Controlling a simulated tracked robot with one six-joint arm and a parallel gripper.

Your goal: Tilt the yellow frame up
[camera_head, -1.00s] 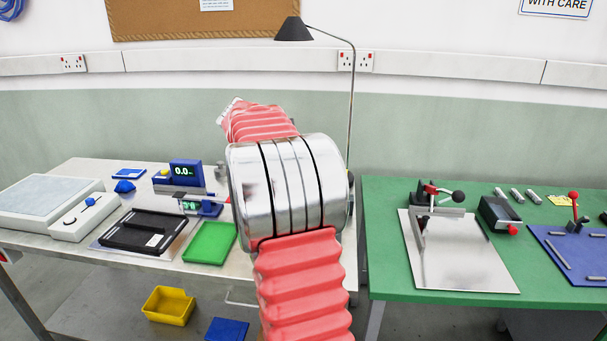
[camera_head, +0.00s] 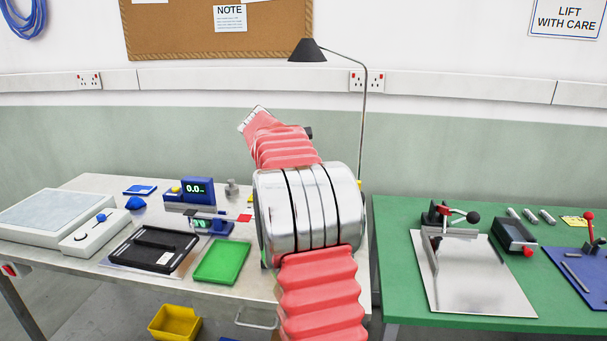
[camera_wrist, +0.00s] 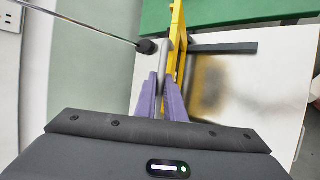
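The yellow frame (camera_wrist: 178,38) shows in the wrist view as an upright yellow bar at the top centre, just beyond my fingers. A grey rod (camera_wrist: 166,62) runs beside it, down toward the gap between the fingers. My gripper (camera_wrist: 162,84) has two purple fingers close together, one on each side of the rod's near end. Whether they touch it or press on it I cannot tell. In the head view my arm hides the gripper and almost all of the frame; only a small yellow bit shows at the right edge of my arm.
In the head view a lamp (camera_head: 308,51) on a thin pole stands behind my arm. A pale bench with a black tray (camera_head: 153,250) and a green tray (camera_head: 222,262) is at left. A green bench (camera_head: 400,265) with a metal plate (camera_head: 475,280) is at right.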

